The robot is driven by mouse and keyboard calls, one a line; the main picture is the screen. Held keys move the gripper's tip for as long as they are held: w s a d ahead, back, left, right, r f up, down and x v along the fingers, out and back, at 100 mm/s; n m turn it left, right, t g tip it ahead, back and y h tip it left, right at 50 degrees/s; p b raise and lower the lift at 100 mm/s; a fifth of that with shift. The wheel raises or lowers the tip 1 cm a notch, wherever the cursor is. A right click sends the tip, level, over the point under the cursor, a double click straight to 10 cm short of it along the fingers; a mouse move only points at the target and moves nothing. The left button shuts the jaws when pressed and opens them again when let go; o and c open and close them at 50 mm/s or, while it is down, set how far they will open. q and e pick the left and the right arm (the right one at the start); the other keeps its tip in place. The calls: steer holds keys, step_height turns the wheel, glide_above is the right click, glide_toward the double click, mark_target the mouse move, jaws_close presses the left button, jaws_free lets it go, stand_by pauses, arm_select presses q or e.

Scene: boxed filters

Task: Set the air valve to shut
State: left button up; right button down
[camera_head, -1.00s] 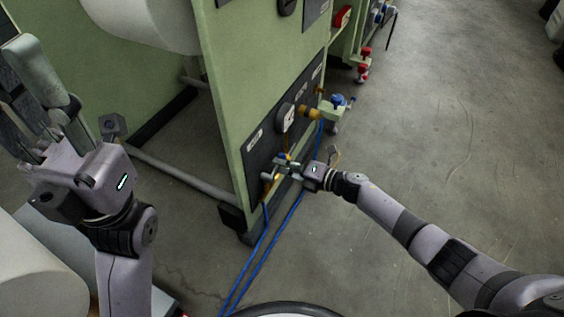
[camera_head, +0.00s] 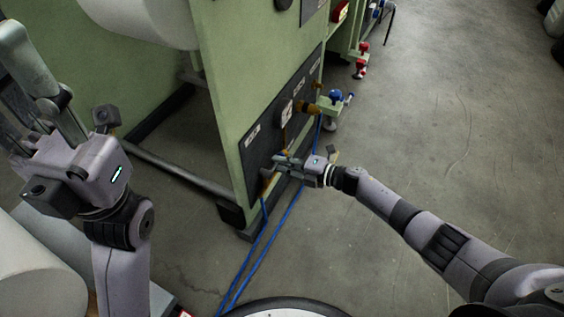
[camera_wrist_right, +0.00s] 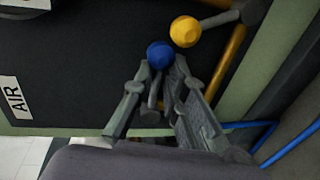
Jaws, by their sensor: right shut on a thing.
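The air valve's lever ends in a blue ball knob (camera_wrist_right: 160,55), low on the dark panel (camera_head: 262,152) of the green machine. An AIR label (camera_wrist_right: 15,98) is at the left in the right wrist view. My right gripper (camera_wrist_right: 163,85) has its fingers on both sides of the blue-knobbed lever, just below the ball, and is shut on it. In the head view the right gripper (camera_head: 284,161) is against the panel and hides most of the valve. My left gripper (camera_head: 28,85) is raised at the left, its fingers apart and empty.
A yellow ball knob (camera_wrist_right: 185,31) on another lever sits close beside the blue one. Blue hoses (camera_head: 262,245) run down to the floor. A blue-handled fitting (camera_head: 334,99) sticks out farther along the machine.

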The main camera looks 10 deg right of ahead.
steer(key=shift+w+d+r+t, duration=0.2)
steer(key=shift+w+d+t, duration=0.1)
steer(key=shift+w+d, duration=0.1)
steer(key=c, duration=1.7)
jaws_free()
steer(key=shift+a+f, duration=0.1)
steer(key=shift+o, duration=1.4)
steer(key=shift+s+a, duration=0.15)
steer(key=shift+f, duration=0.1)
steer(key=shift+s, duration=0.1)
steer(key=v, duration=1.2)
steer(key=shift+r, duration=0.25)
